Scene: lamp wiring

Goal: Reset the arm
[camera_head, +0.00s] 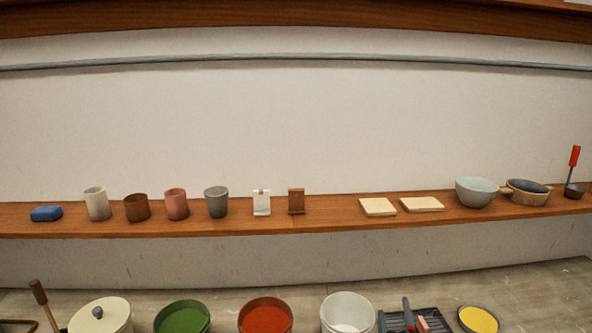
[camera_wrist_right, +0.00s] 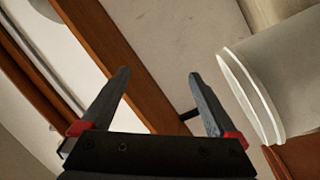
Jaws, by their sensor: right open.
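My right gripper (camera_wrist_right: 158,75) shows in the right wrist view. Its two dark fingers with red bases are spread apart, with nothing between them. A brown wooden strip runs slantwise behind the fingers. The gripper does not appear in the head view, and neither does my left gripper. No lamp or wiring can be made out in either view.
A wooden shelf (camera_head: 330,211) carries several cups, small stands, boards and bowls. A pale rounded container (camera_wrist_right: 285,85) is close right of the gripper.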

